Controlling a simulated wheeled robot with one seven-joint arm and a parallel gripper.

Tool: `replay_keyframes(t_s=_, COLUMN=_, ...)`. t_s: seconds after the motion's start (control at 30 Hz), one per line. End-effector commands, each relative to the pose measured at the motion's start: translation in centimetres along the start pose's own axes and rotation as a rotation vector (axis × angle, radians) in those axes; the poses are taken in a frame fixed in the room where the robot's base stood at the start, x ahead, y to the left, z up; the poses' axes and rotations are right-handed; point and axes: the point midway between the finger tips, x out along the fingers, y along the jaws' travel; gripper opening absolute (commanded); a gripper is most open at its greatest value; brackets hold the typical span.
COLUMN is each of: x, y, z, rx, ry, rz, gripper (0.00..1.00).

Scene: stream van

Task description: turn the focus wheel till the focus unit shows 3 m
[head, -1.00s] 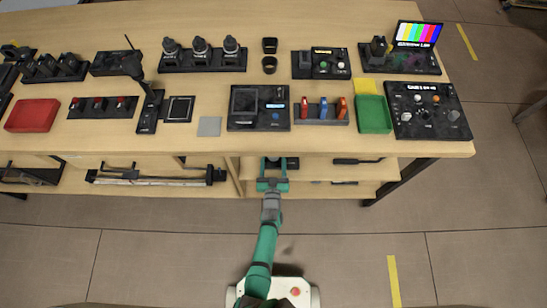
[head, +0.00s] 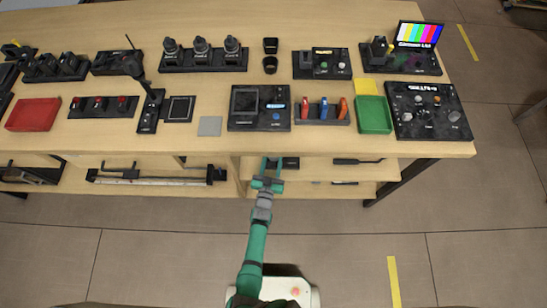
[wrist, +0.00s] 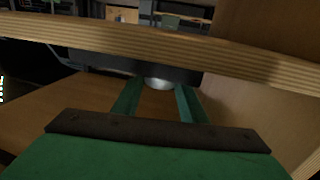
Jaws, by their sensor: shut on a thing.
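My gripper (head: 272,162) reaches under the front edge of the table, into the open space below the top. In the wrist view its two green fingers (wrist: 158,98) stand apart on either side of a rounded silvery part, which I take to be the focus wheel (wrist: 158,84). The gripper is shut on it. The wheel sits against a dark unit (wrist: 120,66), which I take to be the focus unit; a dark piece of it shows below the table edge in the head view (head: 290,163). The table edge hides most of it. No distance reading can be read.
The wooden table top (head: 215,142) overhangs the gripper, and its edge (wrist: 230,62) crosses close above in the wrist view. A wooden panel (wrist: 255,110) stands at the right there. Control panels, a red tray (head: 33,115) and a green tray (head: 374,116) stand on top.

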Motion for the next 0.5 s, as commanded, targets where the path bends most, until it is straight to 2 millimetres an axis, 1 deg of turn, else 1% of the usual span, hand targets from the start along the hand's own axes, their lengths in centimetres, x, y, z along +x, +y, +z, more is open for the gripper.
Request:
replay_keyframes(t_s=0.4, x=-0.01, y=-0.14, z=-0.08, rx=0.001, ry=0.002, rz=0.012, gripper=0.16)
replay_keyframes(t_s=0.43, x=-0.01, y=-0.15, z=-0.08, rx=0.001, ry=0.002, rz=0.011, gripper=0.46)
replay_keyframes(t_s=0.47, x=-0.01, y=-0.14, z=-0.07, rx=0.001, ry=0.001, rz=0.011, gripper=0.53)
replay_keyframes(t_s=0.5, x=-0.01, y=-0.14, z=-0.06, rx=0.000, ry=0.001, rz=0.012, gripper=0.57)
